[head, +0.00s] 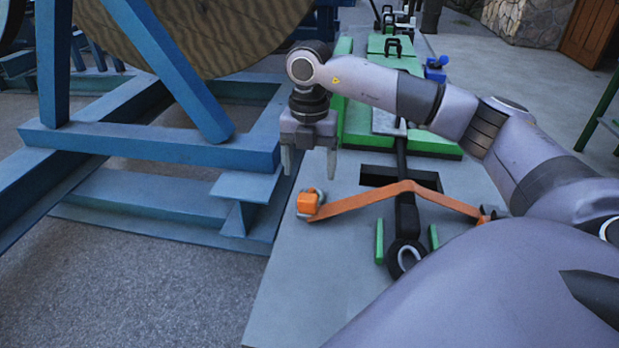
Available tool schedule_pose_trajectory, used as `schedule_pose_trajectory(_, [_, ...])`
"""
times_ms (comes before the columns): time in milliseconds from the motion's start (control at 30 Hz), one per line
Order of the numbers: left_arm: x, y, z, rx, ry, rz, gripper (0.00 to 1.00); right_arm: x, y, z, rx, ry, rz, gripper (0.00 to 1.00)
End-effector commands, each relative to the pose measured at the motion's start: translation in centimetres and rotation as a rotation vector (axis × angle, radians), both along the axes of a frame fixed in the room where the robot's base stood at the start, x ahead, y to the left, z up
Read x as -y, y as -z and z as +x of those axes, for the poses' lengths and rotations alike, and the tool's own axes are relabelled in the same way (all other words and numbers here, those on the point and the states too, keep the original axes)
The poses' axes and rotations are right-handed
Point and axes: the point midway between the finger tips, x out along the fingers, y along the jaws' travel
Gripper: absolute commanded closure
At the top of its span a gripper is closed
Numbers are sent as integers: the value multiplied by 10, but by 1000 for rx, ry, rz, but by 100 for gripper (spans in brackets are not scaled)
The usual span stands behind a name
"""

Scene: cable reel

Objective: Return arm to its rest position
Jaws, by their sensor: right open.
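My right gripper (309,165) hangs from my right arm (390,88), which comes in from the right. Its fingers point down and stand apart, with nothing between them. It is above the grey plate (285,285), near the orange end block (307,203) of an orange bar (385,193), and appears apart from it. My left gripper is not in the view.
A blue steel frame (150,147) carries a large brown reel (215,35) on the left. Orange bar and black lever (407,215) lie over the grey plate. Green machine parts (432,142) stand behind. Grey ground (130,290) at lower left is clear.

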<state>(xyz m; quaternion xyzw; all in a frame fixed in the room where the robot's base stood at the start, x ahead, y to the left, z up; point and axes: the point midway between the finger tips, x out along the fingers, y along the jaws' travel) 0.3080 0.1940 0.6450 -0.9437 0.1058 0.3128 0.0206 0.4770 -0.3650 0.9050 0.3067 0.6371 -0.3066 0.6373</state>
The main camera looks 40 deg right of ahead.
Motion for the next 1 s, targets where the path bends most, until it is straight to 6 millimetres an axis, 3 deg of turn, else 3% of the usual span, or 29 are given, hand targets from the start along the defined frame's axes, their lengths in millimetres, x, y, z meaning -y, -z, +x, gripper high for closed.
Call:
schedule_pose_trajectory(733, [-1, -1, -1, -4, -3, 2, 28, 0, -11, 0, 1, 0, 1, 24])
schedule_pose_trajectory(867, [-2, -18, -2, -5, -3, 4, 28, 0, -30, 0, 1, 0, 0, 24])
schedule_pose_trajectory(1000, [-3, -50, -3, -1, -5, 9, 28, 0, -65, 0, 1, 0, 0, 24])
